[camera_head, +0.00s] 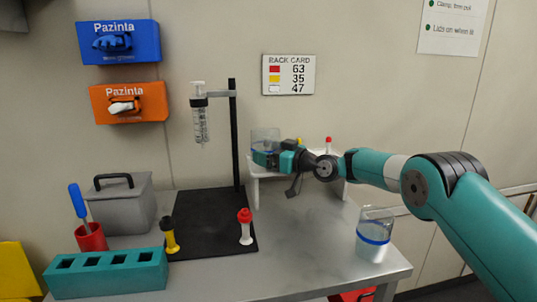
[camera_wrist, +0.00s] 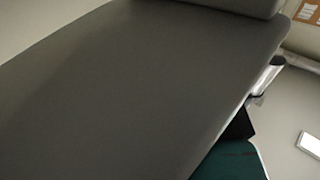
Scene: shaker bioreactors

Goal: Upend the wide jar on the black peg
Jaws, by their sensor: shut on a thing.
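A clear jar with a blue band (camera_head: 264,136) is at the white raised shelf at the back. My gripper (camera_head: 270,158) is shut on this jar from the right and hides part of it. I cannot tell whether its base touches the shelf. A second clear jar with a blue band and pale contents (camera_head: 372,240) stands upright at the table's right front. A peg with a black top and yellow lower part (camera_head: 170,236) stands on the black base plate's left side. In the wrist view a large dark grey surface fills most of the picture, so the held jar cannot be made out.
A white peg with a red top (camera_head: 245,228) stands on the black plate (camera_head: 205,250), below a stand holding a syringe (camera_head: 200,122). Another red-topped piece (camera_head: 328,144) is on the white shelf (camera_head: 254,190). A teal slotted block (camera_head: 106,274), red cup (camera_head: 91,238) and grey box (camera_head: 124,206) fill the left.

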